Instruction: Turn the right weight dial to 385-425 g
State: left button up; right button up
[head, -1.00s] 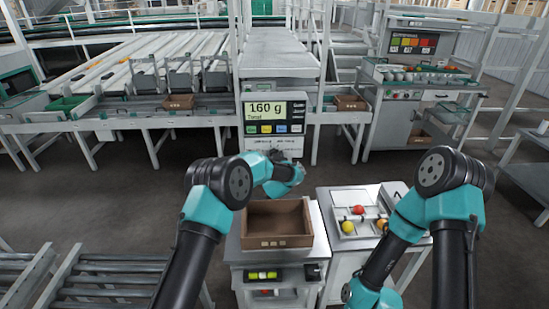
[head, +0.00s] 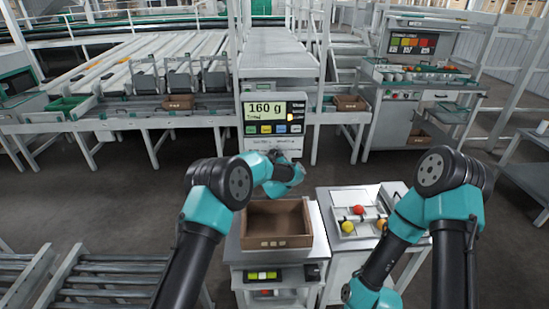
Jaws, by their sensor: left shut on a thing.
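The weighing panel (head: 273,112) stands beyond the work stand, and its screen (head: 266,108) reads 160 g. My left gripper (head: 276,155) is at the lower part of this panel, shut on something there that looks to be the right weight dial. My own wrist hides the fingertips and the dial, so the dial's pointer and marks cannot be read. My right arm bends down at the right, and its gripper is out of view.
An open brown crate (head: 277,240) stands on the work stand just below my left wrist. To its right is a table with a white tray (head: 350,228) holding several red and yellow tomatoes. A roller conveyor (head: 80,280) lies at lower left.

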pick_arm(q)
jog(key=o, duration=0.9)
jog(key=s, duration=1.7)
jog(key=shift+s+d, duration=0.2)
jog(key=shift+d, duration=0.15)
